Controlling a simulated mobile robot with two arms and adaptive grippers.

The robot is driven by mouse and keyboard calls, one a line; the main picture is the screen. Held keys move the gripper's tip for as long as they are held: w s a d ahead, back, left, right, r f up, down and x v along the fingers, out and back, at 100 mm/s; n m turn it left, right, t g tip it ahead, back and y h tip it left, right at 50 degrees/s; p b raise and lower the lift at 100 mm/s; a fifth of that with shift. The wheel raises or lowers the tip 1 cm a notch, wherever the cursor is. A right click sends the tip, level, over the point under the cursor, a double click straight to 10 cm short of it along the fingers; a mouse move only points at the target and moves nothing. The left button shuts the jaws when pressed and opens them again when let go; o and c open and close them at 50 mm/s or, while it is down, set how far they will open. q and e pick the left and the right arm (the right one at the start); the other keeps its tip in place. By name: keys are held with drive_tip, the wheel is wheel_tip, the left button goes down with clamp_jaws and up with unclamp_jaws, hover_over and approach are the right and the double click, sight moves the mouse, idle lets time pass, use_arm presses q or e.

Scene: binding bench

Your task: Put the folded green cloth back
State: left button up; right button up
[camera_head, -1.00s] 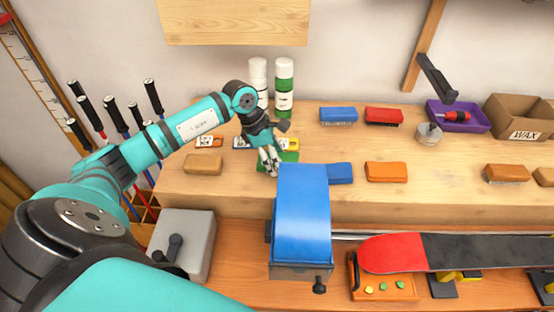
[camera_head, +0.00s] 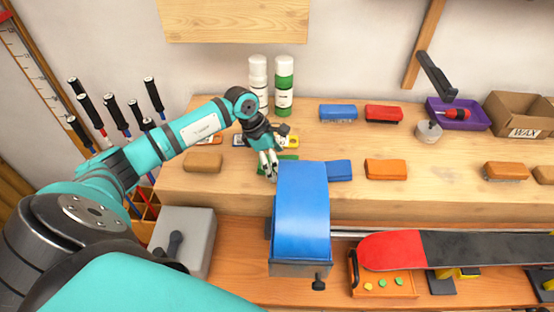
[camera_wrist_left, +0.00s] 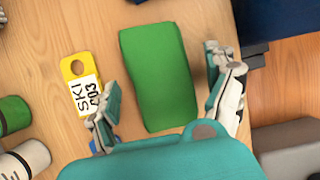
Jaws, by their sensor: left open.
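The folded green cloth (camera_wrist_left: 155,75) lies flat on the wooden bench and fills the middle of the left wrist view. In the head view only a strip of the green cloth (camera_head: 289,157) shows, the rest hidden behind my left gripper and a blue device. My left gripper (camera_head: 269,169) is open, with one finger on each side of the cloth. In the wrist view the left gripper (camera_wrist_left: 165,92) has nothing between its fingertips but the view of the cloth; I cannot tell how high they are above it. My right gripper is not in view.
The blue device (camera_head: 302,205) stands close in front. White (camera_head: 258,80) and green (camera_head: 284,85) bottles stand behind.

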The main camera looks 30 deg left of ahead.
use_arm(q)
drive_tip(key=b+v, duration=0.3)
drive_tip(key=v, duration=0.9)
drive_tip(key=shift+r, duration=0.2)
drive_tip(key=shift+d+f, duration=0.1)
